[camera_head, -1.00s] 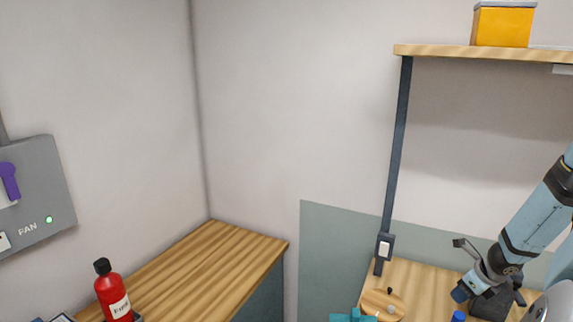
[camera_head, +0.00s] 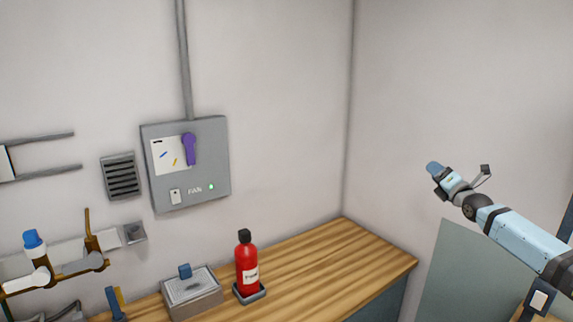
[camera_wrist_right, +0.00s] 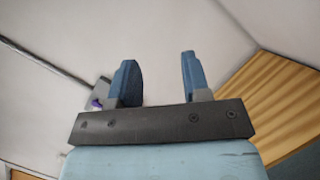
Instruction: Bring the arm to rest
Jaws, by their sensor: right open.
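My right arm comes in from the right in the head view, raised in front of the bare wall. Its gripper (camera_head: 435,168) is up in the air, clear of the counter. In the right wrist view the two blue fingers of the gripper (camera_wrist_right: 157,80) stand apart with nothing between them, so it is open and empty. My left gripper shows in neither view.
A wooden counter (camera_head: 345,262) holds a red bottle (camera_head: 246,268) in a dark tray and a grey box (camera_head: 192,292). A grey fan panel (camera_head: 212,150) with a purple lever (camera_head: 190,148) is on the wall. The air around the gripper is free.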

